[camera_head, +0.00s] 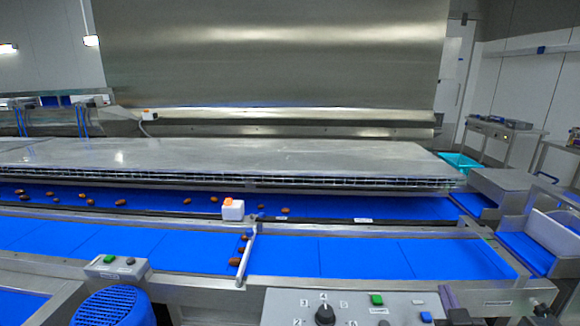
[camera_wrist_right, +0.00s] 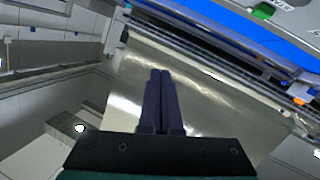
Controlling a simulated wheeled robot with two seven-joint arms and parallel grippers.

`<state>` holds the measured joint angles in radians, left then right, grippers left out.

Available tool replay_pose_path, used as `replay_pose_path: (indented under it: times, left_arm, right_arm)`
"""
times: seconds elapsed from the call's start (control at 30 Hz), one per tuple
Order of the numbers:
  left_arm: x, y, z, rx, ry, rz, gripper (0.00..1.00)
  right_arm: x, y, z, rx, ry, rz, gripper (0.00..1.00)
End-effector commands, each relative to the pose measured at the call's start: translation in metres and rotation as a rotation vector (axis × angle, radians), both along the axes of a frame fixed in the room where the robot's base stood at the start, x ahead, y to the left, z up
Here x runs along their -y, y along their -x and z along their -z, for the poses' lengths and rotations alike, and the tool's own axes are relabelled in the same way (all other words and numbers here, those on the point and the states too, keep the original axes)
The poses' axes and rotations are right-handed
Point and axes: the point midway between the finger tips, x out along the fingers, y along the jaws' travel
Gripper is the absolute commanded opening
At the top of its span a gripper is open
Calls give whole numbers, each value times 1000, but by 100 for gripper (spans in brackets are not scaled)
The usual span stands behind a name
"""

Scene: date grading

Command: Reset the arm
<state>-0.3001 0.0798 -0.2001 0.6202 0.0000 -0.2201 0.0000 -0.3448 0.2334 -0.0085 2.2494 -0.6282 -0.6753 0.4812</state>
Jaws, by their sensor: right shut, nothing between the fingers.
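My right gripper (camera_wrist_right: 162,74) shows in the right wrist view with its two dark fingers pressed together and nothing between them. In the head view its dark fingertips (camera_head: 446,292) show small at the bottom right, in front of the control panel (camera_head: 395,305). My left gripper is in neither view. The right wrist view shows the metal surfaces of the machine beyond the fingers, and a strip of the blue belt (camera_wrist_right: 265,40) at the top right.
Blue conveyor belts (camera_head: 365,257) run across the head view, with several brown dates (camera_head: 121,202) on the back one. A white box with an orange top (camera_head: 232,209) stands by the divider bar (camera_head: 250,250). A blue motor (camera_head: 112,308) sits at the lower left.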

Motion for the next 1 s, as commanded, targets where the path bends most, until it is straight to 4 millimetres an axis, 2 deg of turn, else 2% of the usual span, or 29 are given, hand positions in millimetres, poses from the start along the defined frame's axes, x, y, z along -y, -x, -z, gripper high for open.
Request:
replay_pose_path:
  times: [0.03,0.1,0.2,0.3,0.4,0.53,0.67,0.8,0.87,0.97,1.0]
  left_arm:
    - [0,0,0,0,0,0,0]
    - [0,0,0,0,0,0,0]
    - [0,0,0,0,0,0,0]
    - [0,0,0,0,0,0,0]
    - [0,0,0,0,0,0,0]
    - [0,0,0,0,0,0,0]
    - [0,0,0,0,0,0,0]
    - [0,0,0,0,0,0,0]
    - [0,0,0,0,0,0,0]
    - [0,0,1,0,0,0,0]
    - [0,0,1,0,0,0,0]
  right_arm:
    - [-1,15,33,-132,-61,27,0]
    - [-8,38,76,-315,-130,38,0]
    - [-26,70,121,-534,-198,14,0]
    - [-47,102,152,-720,-249,-36,0]
    - [-69,134,174,-883,-290,-103,0]
    - [-99,176,193,-1080,-333,-214,0]
    - [-99,167,245,-1106,-331,-209,0]
    - [-100,166,303,-1131,-330,-205,0]
    - [-100,169,331,-1144,-331,-205,0]
    - [-99,181,382,-1167,-329,-203,0]
    - [-98,189,405,-1178,-328,-202,0]
